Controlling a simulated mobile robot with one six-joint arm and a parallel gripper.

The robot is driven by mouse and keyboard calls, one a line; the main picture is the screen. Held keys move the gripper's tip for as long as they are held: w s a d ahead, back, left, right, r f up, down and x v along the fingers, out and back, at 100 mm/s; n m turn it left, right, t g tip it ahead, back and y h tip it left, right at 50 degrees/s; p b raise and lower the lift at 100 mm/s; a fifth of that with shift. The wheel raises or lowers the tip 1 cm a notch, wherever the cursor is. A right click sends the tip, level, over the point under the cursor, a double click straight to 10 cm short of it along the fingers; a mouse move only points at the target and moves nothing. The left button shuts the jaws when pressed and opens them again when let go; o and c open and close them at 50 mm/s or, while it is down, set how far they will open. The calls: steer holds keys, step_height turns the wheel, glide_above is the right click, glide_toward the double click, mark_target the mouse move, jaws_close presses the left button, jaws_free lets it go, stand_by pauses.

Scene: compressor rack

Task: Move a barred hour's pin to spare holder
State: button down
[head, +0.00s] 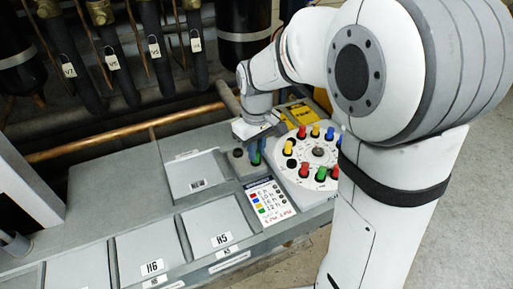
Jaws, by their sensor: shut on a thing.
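My gripper (257,134) is above the small grey spare holder (247,172), left of the dial. It is shut on what looks like a blue pin (255,146), partly hidden by the fingers. A green pin (257,159) shows just below it, at the holder; I cannot tell whether the two touch. A dark round spot (238,153) is at the holder's left. The white dial (278,170) carries a ring of red, yellow, blue and green pins around a dark centre knob (318,152). A dark empty-looking hole (291,162) shows on its left side.
A legend card (269,202) with coloured squares and red writing lies in front of the holder; its text is too small to read surely. Lidded bays (150,258) line the grey bench.

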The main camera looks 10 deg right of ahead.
stand_by(0.4)
steer(key=c, duration=1.3)
jaws_free()
steer(key=shift+o, duration=0.2)
step_height(320, 180, up, 8)
steer(key=shift+f, duration=0.1)
steer(key=s+d+f+m+t, duration=0.1)
steer(key=s+d+m, duration=0.2)
steer(key=s, duration=0.5)
steer(key=s+d+f+m+t, duration=0.1)
steer(key=s+d+f+m, duration=0.1)
steer(key=s+d, duration=0.3)
steer(key=s+m, duration=0.1)
steer(key=s, duration=0.2)
steer(key=shift+d+f+m+t, duration=0.15)
steer(key=shift+m+t, duration=0.15)
steer(key=shift+t, duration=0.1)
